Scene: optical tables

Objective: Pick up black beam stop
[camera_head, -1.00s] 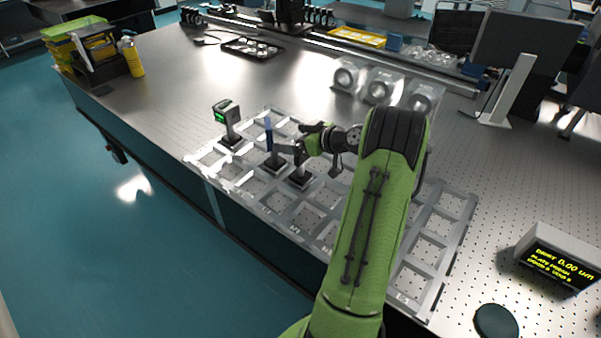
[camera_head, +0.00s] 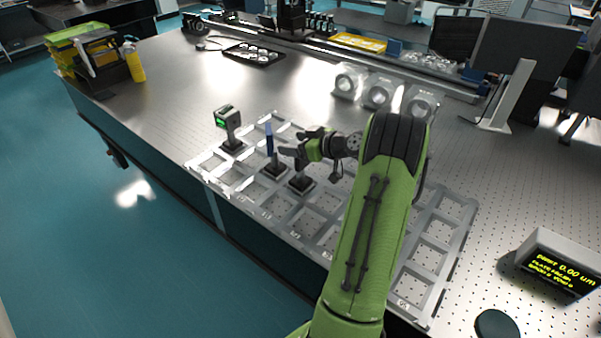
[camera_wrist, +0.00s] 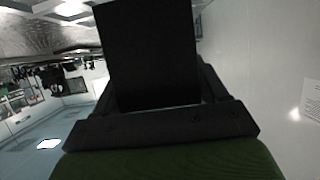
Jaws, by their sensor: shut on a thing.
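My gripper (camera_head: 291,153) is shut on the black beam stop, low over the grey grid tray (camera_head: 410,286) on the table. A black base (camera_head: 301,184) with a short post stands just below the jaws; I take it as the beam stop's foot. Whether it touches the tray I cannot tell. The beam stop's upper part is mostly hidden by the gripper in the head view. In the wrist view a broad black shape (camera_wrist: 150,50) fills the middle, and the fingertips cannot be made out.
A blue plate on a post (camera_head: 269,140) stands close left of the gripper. A device with a green display (camera_head: 228,122) stands farther left. Three clear-cased round optics (camera_head: 380,93) stand behind. A readout box (camera_head: 556,262) is at the right. Many tray cells are empty.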

